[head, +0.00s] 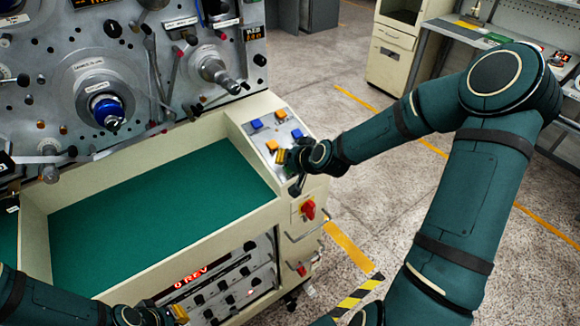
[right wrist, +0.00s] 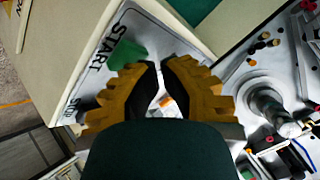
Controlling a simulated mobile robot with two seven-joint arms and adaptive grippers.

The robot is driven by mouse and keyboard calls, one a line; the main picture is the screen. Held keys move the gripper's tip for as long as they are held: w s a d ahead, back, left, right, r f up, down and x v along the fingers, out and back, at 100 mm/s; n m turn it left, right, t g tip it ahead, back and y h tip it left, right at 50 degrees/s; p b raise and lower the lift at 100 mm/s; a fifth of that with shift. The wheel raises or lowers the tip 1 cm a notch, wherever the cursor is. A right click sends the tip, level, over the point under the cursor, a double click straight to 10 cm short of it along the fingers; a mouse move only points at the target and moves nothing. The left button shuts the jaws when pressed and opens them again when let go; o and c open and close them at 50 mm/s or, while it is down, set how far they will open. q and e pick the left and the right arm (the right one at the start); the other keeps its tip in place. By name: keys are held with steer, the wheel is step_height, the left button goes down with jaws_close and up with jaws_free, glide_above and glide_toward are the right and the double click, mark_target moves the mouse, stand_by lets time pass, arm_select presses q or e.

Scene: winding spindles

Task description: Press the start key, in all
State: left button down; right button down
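The key panel (head: 262,112) is on the machine's right corner, with blue keys (head: 256,124) and orange keys (head: 281,115) in the head view. In the right wrist view, the START label (right wrist: 104,48) stands beside a green key (right wrist: 127,55), partly hidden by a finger. My right gripper (head: 281,156) is over the panel's near edge and hides part of it. Its yellow fingertips (right wrist: 160,66) are drawn together with a narrow gap and hold nothing. I cannot tell whether they touch the green key. My left gripper (head: 178,312) is at the bottom edge, its fingers mostly hidden.
A STOP label (right wrist: 72,110) is near START in the right wrist view. A red rotary switch (head: 308,209) is below the panel. A green-floored tray (head: 165,205) lies left of it. Spindles and levers project from the upright board (head: 60,60). A display (head: 190,276) reads 0 REV.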

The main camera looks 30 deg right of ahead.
mark_target(290, 172)
steer(key=shift+s+r+p, duration=0.25)
steer(key=shift+r+p, duration=0.45)
steer(key=shift+r, duration=0.15)
steer(key=shift+r, duration=0.1)
steer(key=r+p, duration=0.2)
steer(key=s+r+p, duration=0.1)
steer(key=r+p, duration=0.1)
steer(key=shift+s+r, duration=0.15)
steer(key=shift+r, duration=0.2)
steer(key=shift+f, duration=0.1)
stand_by(0.5)
